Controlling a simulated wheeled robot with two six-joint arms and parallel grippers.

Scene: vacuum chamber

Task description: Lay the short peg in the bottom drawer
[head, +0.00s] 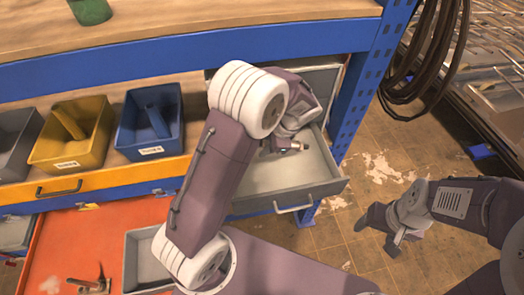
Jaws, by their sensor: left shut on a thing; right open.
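A grey drawer (318,188) is pulled open under the blue-edged workbench, below another grey drawer front (322,80). Its visible inside looks empty. My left gripper (279,146) is over the back part of the open drawer, shut on the short peg (297,146). Only a small end of the peg shows, pale with a brownish tip; my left arm and gripper hide the rest. I cannot tell whether the peg touches the drawer floor. My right gripper (385,228) is open and empty, over the floor right of the drawer.
Yellow (70,150) and blue (150,140) bins stand on a shelf to the left. A blue bench post (362,80) rises right of the drawer. Coiled cables (400,80) hang beside it. A grey tray (140,260) and hammer (90,284) lie on an orange surface below.

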